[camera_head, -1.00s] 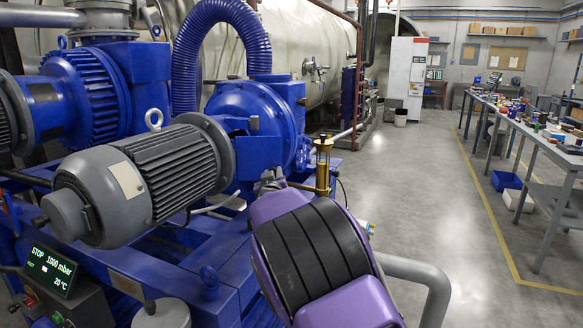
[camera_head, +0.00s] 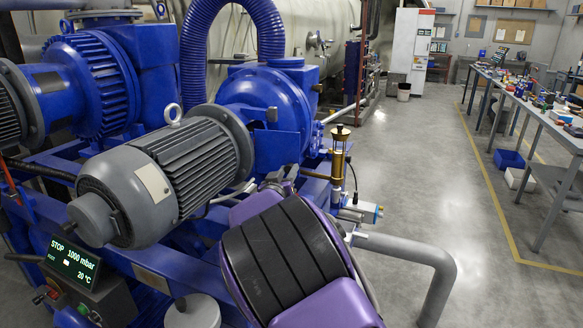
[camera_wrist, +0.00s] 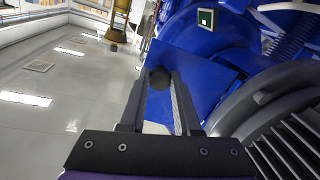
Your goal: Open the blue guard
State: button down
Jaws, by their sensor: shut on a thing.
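The blue guard (camera_wrist: 200,85) is a flat blue panel with a dark round knob (camera_wrist: 159,79), beside the grey motor in the wrist view. In the head view the guard (camera_head: 277,148) sits between the motor and the round blue pump housing, partly behind my arm. My gripper (camera_wrist: 160,84) has its two fingers closed around the knob, one on each side. In the head view the gripper (camera_head: 278,183) shows only in part beyond my purple wrist, and the knob is hidden there.
The grey finned motor (camera_head: 165,180) is close on the left. A brass-and-glass fitting (camera_head: 339,160) stands just right of the gripper. A grey pipe (camera_head: 430,262) bends down at lower right. The floor (camera_head: 425,160) is open toward the workbench (camera_head: 540,120).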

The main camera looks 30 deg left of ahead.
dwell(0.4)
jog(key=c, duration=0.6)
grip_release()
jog(key=v, duration=1.7)
jog(key=shift+s+r, duration=0.15)
jog(key=shift+s, duration=0.1)
